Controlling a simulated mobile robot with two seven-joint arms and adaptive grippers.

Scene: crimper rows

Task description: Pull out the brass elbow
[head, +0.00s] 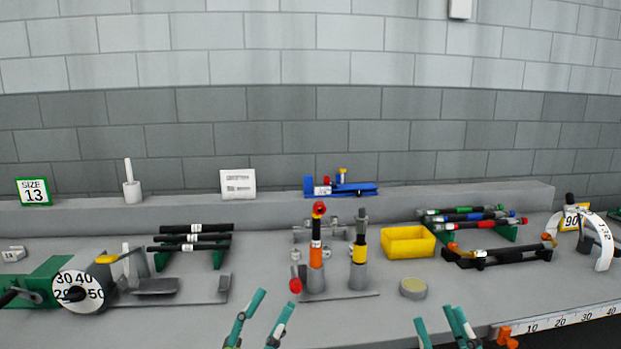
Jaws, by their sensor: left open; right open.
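I cannot tell for certain which part is the brass elbow. A black hose assembly (500,256) lies on a low rack at the right, with a copper-coloured bent end (453,247) at its left and another orange-brown end (549,240) at its right. Two upright holders stand at the centre: one bears a red-and-orange-banded piece (316,252), the other a dark piece with a yellow band (360,252). My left gripper (275,298) is open and empty at the front centre. My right gripper (438,317) is open and empty, further right. Both are apart from these parts.
A yellow bin (407,242) stands right of the holders, with a round disc (413,288) before it. A dial device (78,292) is at the left. Black hoses (195,237) and coloured hoses (473,217) lie on racks. A blue tool (340,189) sits on the back ledge.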

